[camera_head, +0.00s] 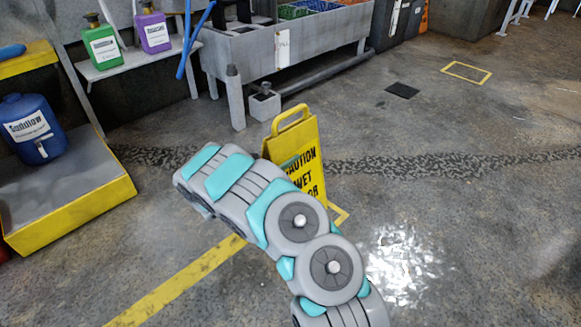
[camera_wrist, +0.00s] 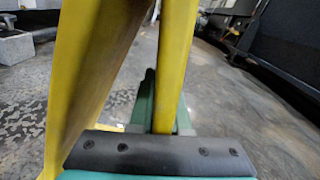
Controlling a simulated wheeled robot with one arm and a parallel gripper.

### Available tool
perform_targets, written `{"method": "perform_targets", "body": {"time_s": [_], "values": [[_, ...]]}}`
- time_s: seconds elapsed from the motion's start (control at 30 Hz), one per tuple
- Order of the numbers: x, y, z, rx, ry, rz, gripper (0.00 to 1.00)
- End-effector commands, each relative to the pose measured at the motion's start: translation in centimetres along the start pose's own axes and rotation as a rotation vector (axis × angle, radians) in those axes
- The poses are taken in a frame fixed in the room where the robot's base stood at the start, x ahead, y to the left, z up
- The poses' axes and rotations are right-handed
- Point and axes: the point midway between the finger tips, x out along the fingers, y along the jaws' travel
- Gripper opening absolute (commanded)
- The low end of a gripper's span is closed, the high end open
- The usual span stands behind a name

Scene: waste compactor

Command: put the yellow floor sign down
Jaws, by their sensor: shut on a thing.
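The yellow floor sign (camera_head: 308,150) stands upright in the head view, with black "CAUTION WET FLOOR" style lettering partly covered by my arm. In the wrist view its yellow panels (camera_wrist: 95,75) fill the left and middle, spread apart like an A-frame. My gripper (camera_wrist: 160,110) is shut on the edge of one yellow panel, between its green fingers. In the head view my arm hides most of the gripper and the sign's lower part. I cannot tell whether the sign's feet touch the floor.
A wet, shiny patch (camera_head: 400,262) lies to the right. A yellow-edged platform (camera_head: 80,205) with a blue jug (camera_head: 35,130) is at left. A grey basin (camera_head: 270,50) stands behind. Open floor lies to the right.

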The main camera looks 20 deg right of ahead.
Motion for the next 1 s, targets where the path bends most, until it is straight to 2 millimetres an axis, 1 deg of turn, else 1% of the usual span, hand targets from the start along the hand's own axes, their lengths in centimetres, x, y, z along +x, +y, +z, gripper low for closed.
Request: {"method": "perform_targets", "body": {"time_s": [0.2, 0.3, 0.57, 0.7, 0.73, 0.9, 0.97, 1.0], "values": [[-0.1, 0.6, -2.2, 0.002, -0.001, -0.001, 0.0], [-0.1, 0.7, -2.9, 0.001, -0.003, 0.0, 0.0], [-0.1, 0.7, -2.9, 0.003, -0.003, -0.001, 0.0], [0.0, 0.8, -3.3, 0.002, -0.003, -0.001, 0.0], [-0.1, 0.8, -3.3, 0.002, -0.002, -0.001, 0.17], [-0.1, 0.8, -3.3, 0.001, -0.001, -0.001, 0.36], [-0.1, 0.8, -3.3, 0.001, -0.001, -0.001, 0.43], [-0.1, 0.8, -3.3, 0.001, -0.001, -0.001, 0.45]]}}
